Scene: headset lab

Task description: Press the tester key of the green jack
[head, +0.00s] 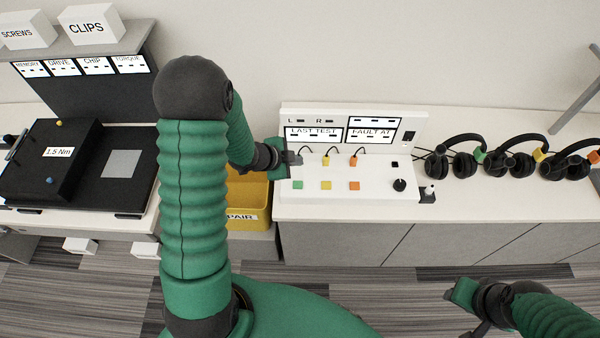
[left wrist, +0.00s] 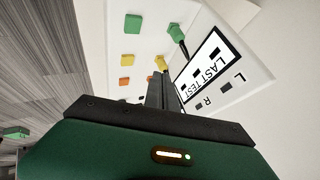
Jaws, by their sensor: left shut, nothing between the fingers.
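The white tester (head: 375,196) stands on the counter with a green key (head: 297,185), a yellow key (head: 326,185) and an orange key (head: 354,186) in a row. The green key also shows in the left wrist view (left wrist: 132,23), beside the green jack (left wrist: 176,33) on its cord. In the head view the green jack is hidden by my left gripper (head: 296,158). That gripper is shut and empty, over the tester's left end, behind the green key in the picture and apart from it. My right gripper (head: 464,306) is low at the right, away from the tester; its jaws are unclear.
Yellow (head: 326,160) and orange (head: 354,160) jacks stand behind their keys. A black knob (head: 400,185) is at the tester's right. Several headsets (head: 452,160) line the counter farther right. A yellow bin (head: 245,200) and a black torque station (head: 50,160) are left.

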